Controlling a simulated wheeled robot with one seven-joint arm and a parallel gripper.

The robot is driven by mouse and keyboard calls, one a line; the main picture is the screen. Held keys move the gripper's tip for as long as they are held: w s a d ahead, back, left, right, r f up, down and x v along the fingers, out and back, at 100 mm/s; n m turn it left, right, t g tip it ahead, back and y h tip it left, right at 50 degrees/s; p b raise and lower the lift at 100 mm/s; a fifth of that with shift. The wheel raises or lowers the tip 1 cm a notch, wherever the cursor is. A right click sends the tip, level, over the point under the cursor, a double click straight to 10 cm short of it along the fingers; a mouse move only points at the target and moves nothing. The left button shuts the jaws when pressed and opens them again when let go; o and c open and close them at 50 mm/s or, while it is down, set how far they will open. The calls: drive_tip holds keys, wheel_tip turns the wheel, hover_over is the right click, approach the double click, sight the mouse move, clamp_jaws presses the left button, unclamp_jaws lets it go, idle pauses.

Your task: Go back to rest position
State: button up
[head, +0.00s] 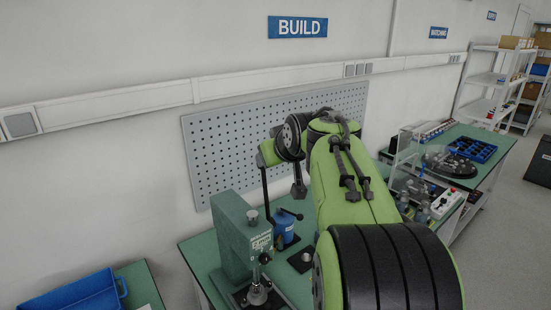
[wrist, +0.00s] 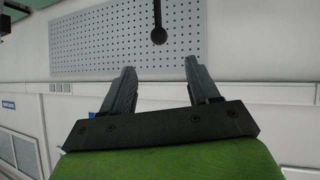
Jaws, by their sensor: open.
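My gripper (wrist: 160,68) shows in the wrist view with its two dark fingers apart and nothing between them. The fingers point toward the top of that picture, with the perforated board (wrist: 105,38) beyond. A black rod with a rounded end (wrist: 158,35) hangs into that view beyond the gap, apart from the fingertips. In the head view my green and black arm reaches forward over the green workbench toward the wall. I cannot make out the fingers clearly there, as the wrist is partly hidden by the arm itself.
A green press (head: 237,245) stands on the workbench (head: 205,258) left of my arm, close below the wrist. A blue container (head: 284,226) is beside it. A blue bin (head: 75,294) lies lower left. Equipment and a blue tray (head: 473,149) are at right. Open floor (head: 522,215) lies far right.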

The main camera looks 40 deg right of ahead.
drive_tip(key=shift+s+r, duration=0.2)
drive_tip(key=shift+s, duration=0.05)
drive_tip(key=shift+a, duration=0.1)
drive_tip(key=s+a+f+n+g+y+b, duration=0.1)
drive_tip(key=s+a+f, duration=0.3)
drive_tip(key=s+a, duration=0.3)
drive_tip(key=s+a+f+g+y, duration=0.1)
drive_tip(key=s+a+f+y, duration=0.1)
drive_tip(key=s+a+f, duration=0.5)
drive_tip(key=s+a+f+g, duration=0.1)
drive_tip(key=s+a+f, duration=0.2)
drive_tip(key=s, duration=0.3)
drive_tip(key=s+a+f+g+b, duration=0.1)
drive_tip(key=s+a+f, duration=0.2)
drive_tip(key=s, duration=0.3)
drive_tip(key=shift+a+f+n+g, duration=0.25)
drive_tip(key=shift+a+n+g, duration=0.05)
drive_tip(key=shift+a+g, duration=0.15)
